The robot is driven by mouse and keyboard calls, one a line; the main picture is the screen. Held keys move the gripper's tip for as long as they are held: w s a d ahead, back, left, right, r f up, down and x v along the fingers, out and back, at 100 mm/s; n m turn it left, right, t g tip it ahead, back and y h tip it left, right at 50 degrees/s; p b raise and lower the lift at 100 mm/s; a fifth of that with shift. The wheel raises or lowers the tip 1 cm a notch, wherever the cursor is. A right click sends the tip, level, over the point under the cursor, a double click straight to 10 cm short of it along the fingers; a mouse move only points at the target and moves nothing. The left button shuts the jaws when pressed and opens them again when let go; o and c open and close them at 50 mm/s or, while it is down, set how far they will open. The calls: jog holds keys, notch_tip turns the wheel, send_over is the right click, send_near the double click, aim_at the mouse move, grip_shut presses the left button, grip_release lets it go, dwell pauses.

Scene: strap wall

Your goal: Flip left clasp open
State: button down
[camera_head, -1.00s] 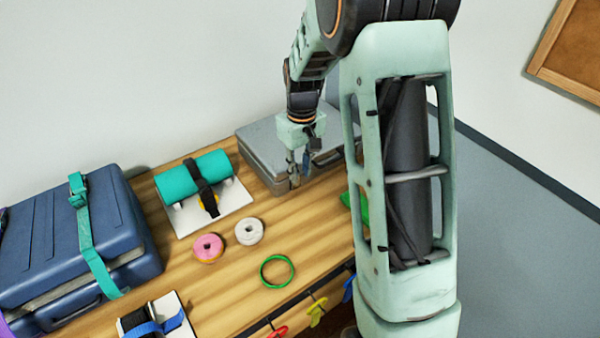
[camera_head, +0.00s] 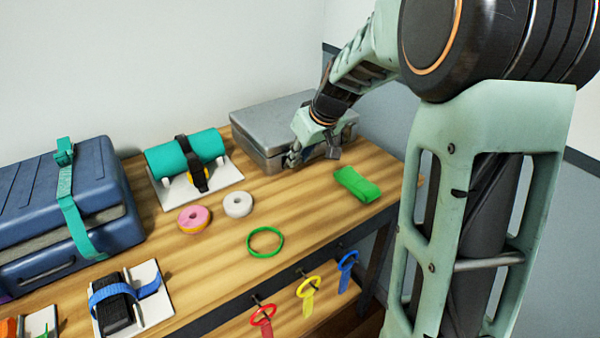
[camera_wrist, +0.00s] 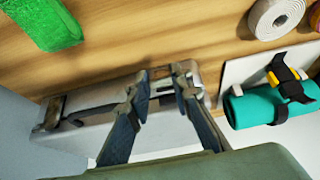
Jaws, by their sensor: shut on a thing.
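A grey metal case (camera_head: 262,122) lies on the wooden table at the back. Its front edge also shows in the wrist view (camera_wrist: 105,93), which sees the scene turned around. My gripper (camera_head: 293,157) is at the left part of the case's front. In the wrist view my gripper (camera_wrist: 162,88) has its two fingertips closed in on the left clasp (camera_wrist: 160,75), which they mostly hide. How far this clasp is flipped I cannot tell. The other clasp (camera_wrist: 53,110) sits apart, at the left of the wrist view.
A teal roll (camera_head: 187,154) on a white board stands left of the case. Pink (camera_head: 193,218) and white (camera_head: 238,205) tape rolls, a green ring (camera_head: 265,241) and a green folded strap (camera_head: 357,185) lie in front. A blue suitcase (camera_head: 100,180) fills the left.

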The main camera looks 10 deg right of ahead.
jog(key=shift+s+d+f+t+y+b, duration=0.2)
jog(key=shift+f+t+b, duration=0.25)
jog(key=shift+b, duration=1.1)
jog(key=shift+s+d+f+t+y+b, duration=0.1)
jog(key=shift+s+f+t+b, duration=0.25)
jog(key=shift+b, duration=1.15)
jog(key=shift+f+t+b, duration=0.25)
jog(key=shift+t+b, duration=0.05)
jog(key=shift+b, duration=0.95)
jog(key=f+b, duration=0.1)
jog(key=s+b, duration=0.1)
jog(key=b, duration=0.1)
jog(key=f+b, duration=0.1)
jog(key=b, duration=0.1)
jog(key=shift+s+d+f, duration=0.25)
jog(key=shift+s+f, duration=0.05)
jog(key=shift+s, duration=0.1)
jog(key=shift+b, duration=0.35)
jog(key=c, duration=2)
grip_release()
jog(key=shift+f, duration=0.1)
jog(key=shift+o, duration=1.3)
jog(key=shift+w, duration=0.1)
jog(key=shift+r, duration=0.2)
